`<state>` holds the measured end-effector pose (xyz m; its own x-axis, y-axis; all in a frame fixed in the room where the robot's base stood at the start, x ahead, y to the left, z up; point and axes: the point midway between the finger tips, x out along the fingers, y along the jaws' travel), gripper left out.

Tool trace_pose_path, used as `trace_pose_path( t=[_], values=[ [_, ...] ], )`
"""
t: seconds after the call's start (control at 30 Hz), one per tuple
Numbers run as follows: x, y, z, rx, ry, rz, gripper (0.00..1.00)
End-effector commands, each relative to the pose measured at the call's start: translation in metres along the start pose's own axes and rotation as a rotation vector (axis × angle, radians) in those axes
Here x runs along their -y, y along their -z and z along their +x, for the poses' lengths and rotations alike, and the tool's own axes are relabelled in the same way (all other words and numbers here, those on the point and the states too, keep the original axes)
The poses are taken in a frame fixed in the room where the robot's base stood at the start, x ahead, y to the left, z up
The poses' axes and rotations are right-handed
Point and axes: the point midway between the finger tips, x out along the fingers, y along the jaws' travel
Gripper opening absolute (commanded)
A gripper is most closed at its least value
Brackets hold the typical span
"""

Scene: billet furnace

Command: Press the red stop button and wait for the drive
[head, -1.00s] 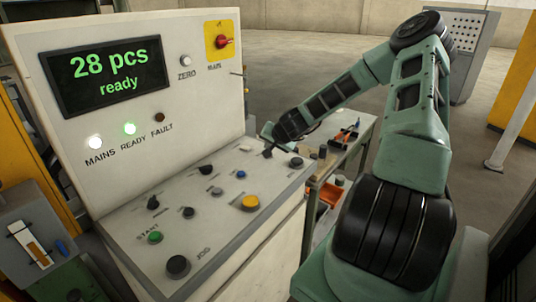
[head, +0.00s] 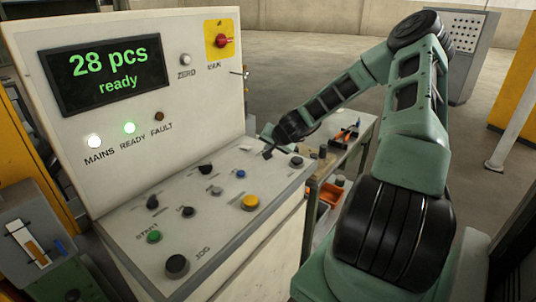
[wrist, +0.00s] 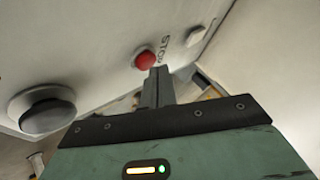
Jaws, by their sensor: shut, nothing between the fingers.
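The red stop button (wrist: 146,60) is in the wrist view, on a pale panel beside the printed word STOP. My gripper (wrist: 160,72) is shut and empty, its fingertips close to the button's right edge; I cannot tell whether they touch it. In the head view my gripper (head: 268,153) is low over the far right part of the sloping console (head: 218,218), and I cannot make out the stop button there. The display (head: 104,75) reads "28 pcs ready".
Near my gripper are a large dark button (wrist: 46,112) and a pale button (wrist: 195,36). The console also carries a yellow button (head: 250,202), a green START button (head: 153,237) and a black JOG button (head: 177,265). A bench (head: 352,150) with small parts stands behind.

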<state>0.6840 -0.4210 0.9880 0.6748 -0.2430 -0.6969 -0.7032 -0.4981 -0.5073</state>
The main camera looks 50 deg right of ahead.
Motion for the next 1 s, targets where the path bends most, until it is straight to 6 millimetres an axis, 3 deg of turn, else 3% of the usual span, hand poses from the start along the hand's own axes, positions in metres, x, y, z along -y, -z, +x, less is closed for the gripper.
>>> trace_pose_path(
  t=[1.0],
  values=[
    [-0.0042,-0.0042,0.0057,0.0,0.0,0.0,0.0]
  ],
)
